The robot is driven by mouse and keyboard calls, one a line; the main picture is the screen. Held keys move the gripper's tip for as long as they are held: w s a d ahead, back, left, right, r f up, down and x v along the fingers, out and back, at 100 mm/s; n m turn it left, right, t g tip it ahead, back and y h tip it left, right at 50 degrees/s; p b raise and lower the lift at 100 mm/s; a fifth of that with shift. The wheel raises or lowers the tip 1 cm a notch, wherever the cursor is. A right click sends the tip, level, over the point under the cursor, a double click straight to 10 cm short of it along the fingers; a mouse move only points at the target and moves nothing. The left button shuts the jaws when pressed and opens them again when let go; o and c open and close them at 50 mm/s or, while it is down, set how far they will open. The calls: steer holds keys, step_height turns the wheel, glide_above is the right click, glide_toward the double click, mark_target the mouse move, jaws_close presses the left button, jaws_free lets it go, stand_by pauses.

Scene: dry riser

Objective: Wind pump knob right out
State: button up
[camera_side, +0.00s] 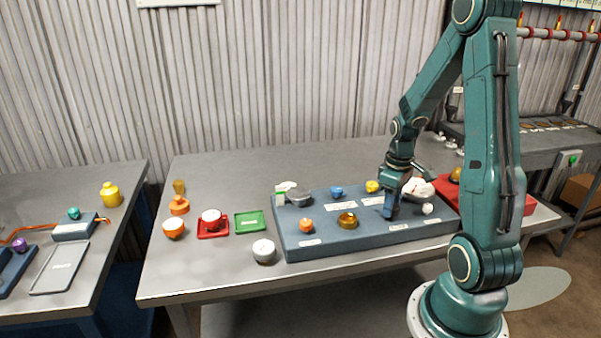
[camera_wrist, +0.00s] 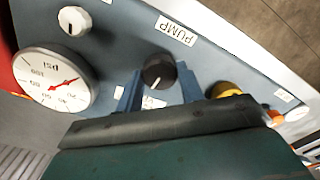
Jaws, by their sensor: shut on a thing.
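The pump knob (camera_wrist: 158,70) is round and black with a white pointer line. It sits on the blue-grey panel (camera_wrist: 118,22) beside a white label reading PUMP (camera_wrist: 176,31). My gripper (camera_wrist: 159,80) has one blue finger on each side of the knob and is shut on it. The pointer line points toward the bottom of the wrist view, slightly left. In the side view my gripper (camera_side: 391,208) reaches down to the right part of the panel (camera_side: 320,243) and hides the knob there.
A white dial gauge (camera_wrist: 52,80) and a white knob (camera_wrist: 75,20) are close by on the panel. A brass knob (camera_wrist: 225,90) is on the other side. In the side view, orange (camera_side: 306,226), blue (camera_side: 337,192) and yellow (camera_side: 372,186) knobs stand farther left. A red box (camera_side: 515,203) is right.

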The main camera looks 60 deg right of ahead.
steer(key=shift+n, duration=0.6)
steer(key=o, duration=1)
steer(key=shift+r, duration=0.1)
step_height(320, 180, up, 14)
steer(key=shift+f, duration=0.15)
steer(key=shift+a, duration=0.1)
stand_by(0.4)
